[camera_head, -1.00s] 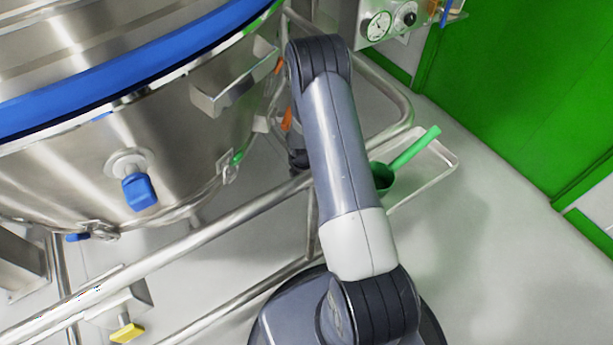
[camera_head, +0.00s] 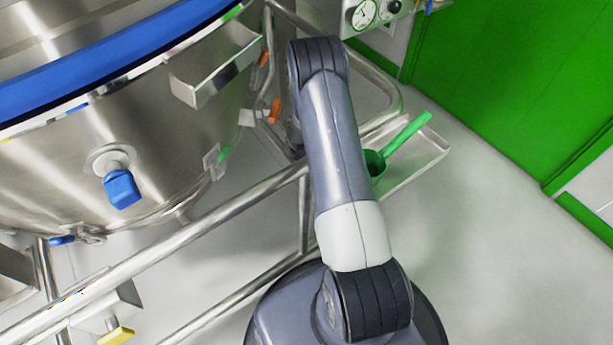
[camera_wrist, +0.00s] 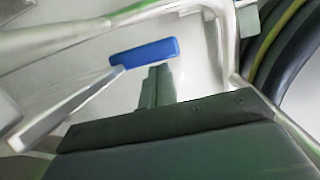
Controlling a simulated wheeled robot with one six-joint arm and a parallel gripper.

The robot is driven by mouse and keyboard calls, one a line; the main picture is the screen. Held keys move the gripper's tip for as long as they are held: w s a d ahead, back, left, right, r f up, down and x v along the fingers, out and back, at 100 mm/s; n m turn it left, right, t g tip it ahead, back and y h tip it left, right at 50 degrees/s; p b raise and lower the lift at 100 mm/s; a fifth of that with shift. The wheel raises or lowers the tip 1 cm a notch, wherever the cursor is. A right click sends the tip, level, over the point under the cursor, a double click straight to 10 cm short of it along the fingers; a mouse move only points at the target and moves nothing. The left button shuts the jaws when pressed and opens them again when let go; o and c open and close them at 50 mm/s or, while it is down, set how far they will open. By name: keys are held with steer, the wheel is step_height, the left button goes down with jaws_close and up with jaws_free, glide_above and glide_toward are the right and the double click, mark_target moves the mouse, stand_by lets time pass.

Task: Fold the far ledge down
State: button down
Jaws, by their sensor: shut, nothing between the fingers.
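A shallow steel ledge (camera_head: 425,158) with a raised rim sticks out level beyond the frame rail in the head view, partly behind my arm. A green scoop (camera_head: 405,135) lies on it, handle up to the right. Another box-like steel ledge (camera_head: 215,68) juts from the vessel side. I cannot tell for sure which is the far ledge. In the wrist view my gripper (camera_wrist: 158,84) is shut and empty, its fingers just below a blue grip (camera_wrist: 145,52) on a steel bar; whether they touch is unclear. In the head view my arm hides the gripper.
The steel vessel (camera_head: 60,170) has a blue band and a blue knob (camera_head: 121,188). Tubular rails (camera_head: 200,225) run between it and me. Orange tabs (camera_head: 274,110) show beside my arm. A green door (camera_head: 520,80) stands at right; the floor (camera_head: 500,250) before it is clear.

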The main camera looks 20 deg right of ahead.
steer(key=shift+w+d+f+h+b, duration=0.1)
steer(key=shift+d+f+h+b, duration=0.1)
steer(key=shift+d, duration=0.25)
steer(key=shift+w+d+f+h+b, duration=0.1)
steer(key=shift+d+f+h, duration=0.1)
steer(key=shift+d, duration=0.25)
steer(key=shift+a, duration=0.15)
steer(key=s+a+r+p, duration=0.1)
steer(key=a+r+p, duration=0.1)
steer(key=a+r, duration=0.4)
step_height(320, 180, up, 4)
steer(key=shift+f+p, duration=0.1)
steer(key=shift+p, duration=0.3)
steer(key=shift+s+f, duration=0.1)
